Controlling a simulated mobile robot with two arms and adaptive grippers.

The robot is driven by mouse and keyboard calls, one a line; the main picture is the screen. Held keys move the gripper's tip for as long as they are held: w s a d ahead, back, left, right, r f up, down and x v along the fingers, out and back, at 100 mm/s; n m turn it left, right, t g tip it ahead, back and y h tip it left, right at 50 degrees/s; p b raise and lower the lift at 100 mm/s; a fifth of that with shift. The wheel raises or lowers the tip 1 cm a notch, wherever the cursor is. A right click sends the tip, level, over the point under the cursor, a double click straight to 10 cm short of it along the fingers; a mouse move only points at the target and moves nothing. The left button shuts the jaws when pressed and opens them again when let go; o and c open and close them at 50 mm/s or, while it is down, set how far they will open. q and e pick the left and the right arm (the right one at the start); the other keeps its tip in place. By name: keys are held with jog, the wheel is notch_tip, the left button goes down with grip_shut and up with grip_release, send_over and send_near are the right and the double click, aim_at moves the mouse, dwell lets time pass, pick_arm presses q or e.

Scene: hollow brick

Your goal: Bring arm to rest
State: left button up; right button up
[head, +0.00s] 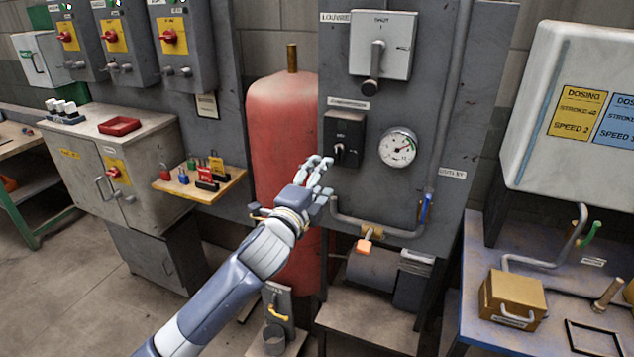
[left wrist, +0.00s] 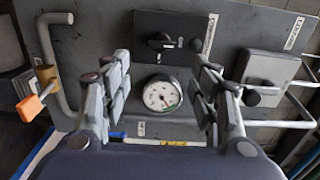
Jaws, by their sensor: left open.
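My left arm reaches in from the lower left in the head view. Its gripper (head: 318,176) is in front of the grey panel (head: 460,110), just below and left of the black rotary switch (head: 344,138). The fingers are spread open with nothing between them. In the left wrist view my left gripper (left wrist: 165,90) frames the round pressure gauge (left wrist: 162,95), with the panel behind it. The black switch also shows above the gauge (left wrist: 168,38). I cannot tell whether a fingertip touches the panel. My right gripper is in neither view.
A red tank (head: 282,110) stands behind my arm. A small shelf with padlocks (head: 200,185) juts out at left. A blue bench (head: 480,330) holds a brass box (head: 512,298).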

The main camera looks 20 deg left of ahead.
pick_arm(q)
jog(key=shift+s, duration=0.5)
jog(key=s+a+f+n+g, duration=0.1)
jog(key=s+f+n+g, duration=0.1)
jog(key=f, duration=1.1)
jog(key=s+a+f+n+g+y, duration=0.1)
jog(key=s+a+f+n+g, duration=0.15)
jog(key=f, duration=0.95)
jog(key=s+a+f+n+g, duration=0.1)
jog(key=f+n+g, duration=0.1)
jog(key=f, duration=1.1)
jog(key=s+f+n+g, duration=0.45)
jog(key=s+f, duration=1.15)
jog(key=f, duration=0.4)
jog(key=s+d+f+n+g, duration=0.1)
jog(key=s+f, duration=0.4)
jog(key=s, duration=0.7)
jog(key=s+d+f+n+g+b, duration=0.1)
jog(key=s+f, duration=0.4)
jog(key=s, duration=0.7)
jog(key=s+d+f+n+g, duration=0.1)
jog(key=s+f+g, duration=0.3)
jog(key=s, duration=0.7)
jog(key=shift+s+d+f+n, duration=0.3)
jog(key=shift+s+f+n, duration=0.1)
jog(key=shift+f+n, duration=0.5)
